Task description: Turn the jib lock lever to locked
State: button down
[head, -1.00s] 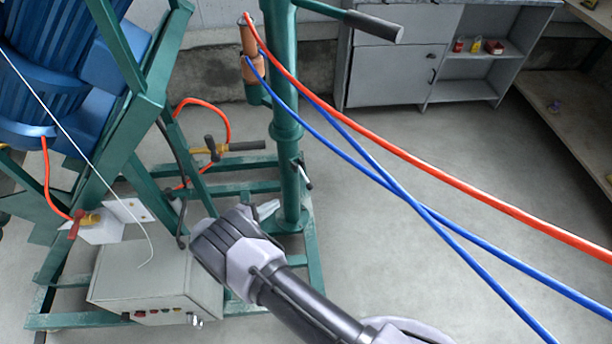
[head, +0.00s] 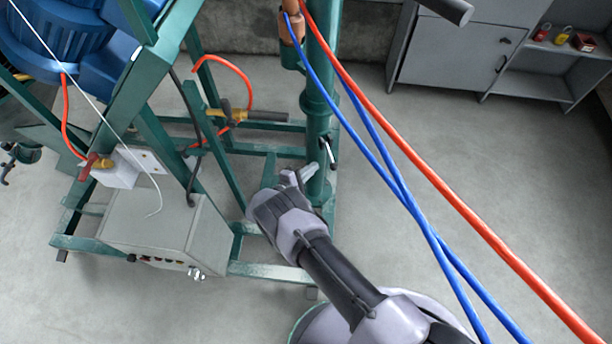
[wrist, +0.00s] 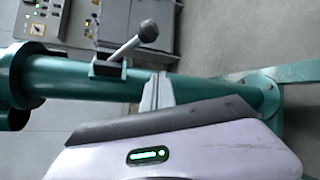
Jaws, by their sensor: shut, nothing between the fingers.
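The jib lock lever (head: 329,152) is a small handle on the side of the green upright post (head: 318,120), low down near the frame. In the wrist view the lever (wrist: 132,45) is a grey rod with a round knob, sticking out of a dark block on the post (wrist: 70,75). My gripper (head: 300,178) is shut and empty, close by the post and a little below the lever. In the wrist view the fingertips of my gripper (wrist: 157,90) overlap the post to the right of the lever, apart from it. Contact with the post cannot be told.
Blue hoses (head: 405,205) and a red hose (head: 455,200) hang across the right side, near my arm. A grey control box (head: 160,225) stands in the green frame at left, below a blue drum (head: 60,35). A grey cabinet (head: 450,55) stands behind. Floor at right is clear.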

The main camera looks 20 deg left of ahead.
aim_at(331, 157)
jog(key=d, duration=0.1)
jog(key=w+d, duration=0.1)
jog(key=d+r, duration=0.1)
jog(key=d, duration=0.1)
jog(key=shift+w+r+p, duration=0.1)
jog(key=shift+w+p, duration=0.05)
jog(key=shift+p, duration=0.2)
jog(key=shift+r, duration=0.1)
